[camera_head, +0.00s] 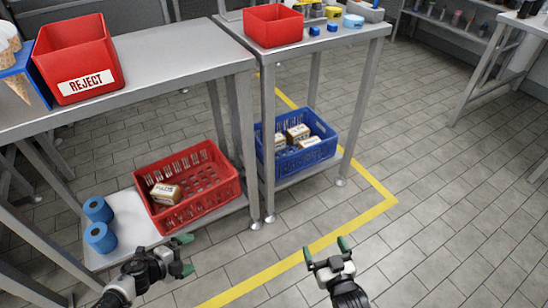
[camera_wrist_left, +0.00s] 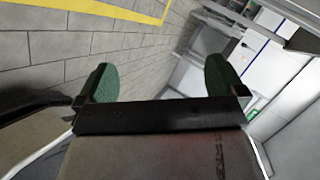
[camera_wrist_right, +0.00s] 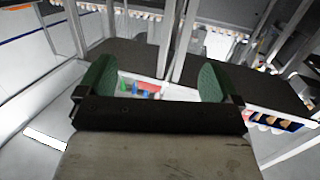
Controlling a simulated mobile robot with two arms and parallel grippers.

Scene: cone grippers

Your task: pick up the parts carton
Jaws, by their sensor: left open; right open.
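A small tan and white carton (camera_head: 165,193) with dark lettering too small to read surely lies in the left part of the red crate (camera_head: 236,193) on the low shelf. Several similar cartons (camera_head: 298,132) lie in the blue crate (camera_head: 265,158) to its right. I cannot tell which is the parts carton. My left gripper (camera_head: 185,255) is open and empty, in front of and below the red crate in the head view. My right gripper (camera_head: 326,248) is open and empty over the floor to the right. Neither wrist view shows a carton between the fingers.
Two blue rolls (camera_head: 99,237) stand on the low shelf left of the red crate. A red REJECT bin (camera_head: 85,50) and a smaller red bin (camera_head: 273,27) stand on the tabletops above. Table legs (camera_head: 247,150) stand between the crates. Open floor (camera_head: 440,240) lies to the right.

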